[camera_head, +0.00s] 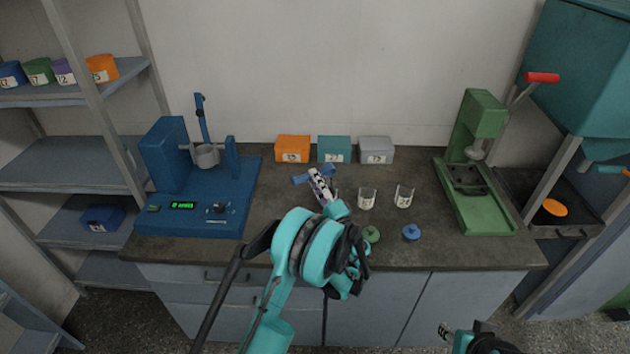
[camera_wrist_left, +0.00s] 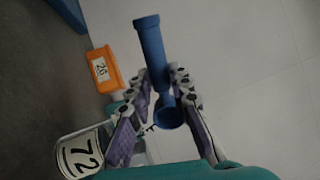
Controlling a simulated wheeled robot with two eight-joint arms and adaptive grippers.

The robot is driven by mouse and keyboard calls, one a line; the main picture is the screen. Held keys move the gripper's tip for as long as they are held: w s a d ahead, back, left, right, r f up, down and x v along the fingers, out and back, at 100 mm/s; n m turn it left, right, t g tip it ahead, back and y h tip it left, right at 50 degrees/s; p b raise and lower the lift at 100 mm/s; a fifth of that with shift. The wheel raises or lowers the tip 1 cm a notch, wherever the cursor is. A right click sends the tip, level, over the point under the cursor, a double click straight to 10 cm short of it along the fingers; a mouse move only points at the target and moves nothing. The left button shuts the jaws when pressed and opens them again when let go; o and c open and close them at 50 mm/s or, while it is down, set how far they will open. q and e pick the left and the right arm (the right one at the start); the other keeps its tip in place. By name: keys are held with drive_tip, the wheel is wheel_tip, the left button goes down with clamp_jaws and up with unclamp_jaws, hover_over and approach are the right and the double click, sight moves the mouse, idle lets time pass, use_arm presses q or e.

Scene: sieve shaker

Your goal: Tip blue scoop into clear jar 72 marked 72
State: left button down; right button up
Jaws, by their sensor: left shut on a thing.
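The blue scoop (camera_wrist_left: 150,45) is between the fingers of my left gripper (camera_wrist_left: 168,95), which is shut on it. In the wrist view its long handle reaches up and its round end (camera_wrist_left: 168,118) sits low between the fingers. In the head view my left gripper (camera_head: 320,185) is above the counter, with a blue piece of the scoop (camera_head: 299,180) at its left. Clear jar 72 (camera_wrist_left: 78,156) shows at the lower left of the wrist view, apart from the scoop. In the head view I cannot read which jar is 72. My right gripper is partly cut off at the bottom edge.
Two clear jars (camera_head: 367,198) (camera_head: 404,196) stand right of my left gripper. A green lid (camera_head: 371,234) and a blue lid (camera_head: 411,232) lie in front. Orange (camera_head: 292,149), teal (camera_head: 334,149) and grey (camera_head: 376,150) boxes stand behind. A blue machine (camera_head: 190,215) and green press (camera_head: 482,210) flank them.

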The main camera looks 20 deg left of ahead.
use_arm(q)
drive_tip(key=g+h+p, duration=0.2)
drive_tip(key=p, duration=0.1)
drive_tip(key=r+h+p, duration=0.1)
drive_tip(key=p, duration=0.1)
drive_tip(key=shift+w+a+g, duration=0.2)
drive_tip(key=shift+a+g, duration=0.05)
drive_tip(key=shift+g, duration=0.15)
drive_tip(key=shift+r, duration=0.1)
drive_tip(key=shift+w+r+p, duration=0.1)
drive_tip(key=shift+r+p, duration=0.1)
drive_tip(key=shift+p, duration=0.3)
drive_tip(key=g+h+p, duration=0.1)
drive_tip(key=p, duration=0.1)
drive_tip(key=r+g+h+p, duration=0.1)
drive_tip(key=p, duration=0.1)
drive_tip(key=shift+w+a+r+p, duration=0.15)
drive_tip(key=shift+a+r+p, duration=0.05)
drive_tip(key=shift+a+p, duration=0.1)
drive_tip(key=shift+g+h+p, duration=0.5)
drive_tip(key=shift+h, duration=0.1)
drive_tip(key=shift+f, duration=0.15)
